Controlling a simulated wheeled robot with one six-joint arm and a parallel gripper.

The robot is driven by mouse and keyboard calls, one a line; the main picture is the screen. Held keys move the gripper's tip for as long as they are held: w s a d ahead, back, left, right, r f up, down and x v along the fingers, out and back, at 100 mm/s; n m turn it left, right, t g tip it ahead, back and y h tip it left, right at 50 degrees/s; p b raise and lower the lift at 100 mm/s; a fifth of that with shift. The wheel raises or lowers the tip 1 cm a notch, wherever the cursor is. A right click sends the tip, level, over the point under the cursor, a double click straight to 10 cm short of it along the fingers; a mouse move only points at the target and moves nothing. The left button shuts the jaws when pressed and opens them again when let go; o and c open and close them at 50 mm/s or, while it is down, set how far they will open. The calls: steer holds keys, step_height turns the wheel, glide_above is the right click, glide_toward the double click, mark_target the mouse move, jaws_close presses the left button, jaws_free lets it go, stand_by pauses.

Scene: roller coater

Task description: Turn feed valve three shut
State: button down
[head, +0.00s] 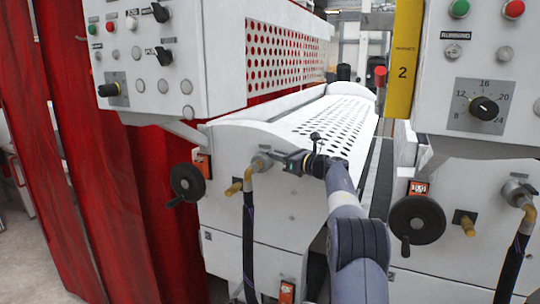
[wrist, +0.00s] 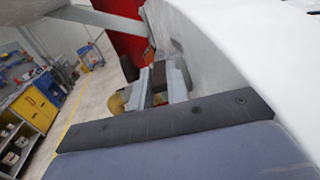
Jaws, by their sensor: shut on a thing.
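A feed valve (head: 259,163) with a grey metal body sits on the white machine's front panel, and a brass elbow leads from it down to a black hose (head: 249,245). My gripper (head: 280,156) reaches in from the right and is shut at this valve. In the wrist view my gripper's two grey fingers (wrist: 161,84) stand on either side of a small dark part, which looks like the valve's handle. The brass elbow (wrist: 118,102) shows just left of the fingers. The handle is mostly hidden by the fingers, and I cannot read a valve number.
A black handwheel (head: 187,183) with an orange counter (head: 203,165) is left of the valve. A brass stub (head: 233,188) sticks out just below. A second valve (head: 517,191) and handwheel (head: 418,221) are at the right. A control box (head: 165,60) overhangs the left.

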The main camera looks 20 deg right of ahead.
steer(key=shift+r, duration=0.15)
steer(key=c, duration=1.4)
jaws_free()
steer(key=shift+o, duration=0.2)
steer(key=shift+d+f, duration=0.1)
steer(key=shift+f, duration=0.1)
steer(key=shift+s+d+b, duration=0.2)
steer(key=shift+s+b, duration=0.1)
steer(key=shift+b, duration=0.05)
steer(key=b+v, duration=0.4)
steer(key=v, duration=0.6)
